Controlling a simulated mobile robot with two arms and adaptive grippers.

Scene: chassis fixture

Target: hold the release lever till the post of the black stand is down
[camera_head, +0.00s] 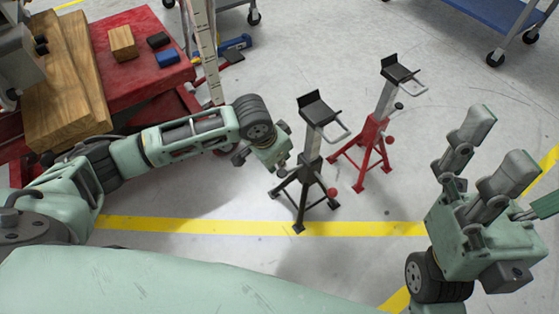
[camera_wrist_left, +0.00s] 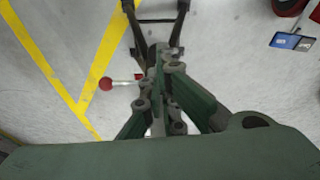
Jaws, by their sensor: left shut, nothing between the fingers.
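The black stand (camera_head: 309,165) stands upright on the floor in the middle of the head view. Its grey post (camera_head: 313,140) shows raised above the collar, with a black saddle (camera_head: 317,107) on top. A lever with a red ball (camera_head: 332,191) sticks out low on its right; the red ball also shows in the left wrist view (camera_wrist_left: 105,83). My left gripper (camera_head: 277,168) is shut and empty, close beside the stand's left side. In the left wrist view its fingers (camera_wrist_left: 157,95) cover part of the stand, so contact is unclear. My right gripper (camera_head: 497,142) is open and empty at right.
A red stand (camera_head: 369,139) with a raised post is just behind and right of the black one. A red table (camera_head: 115,70) with wooden pieces is at upper left. A blue cart (camera_head: 500,14) is at upper right. Yellow tape (camera_head: 200,229) crosses clear floor in front.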

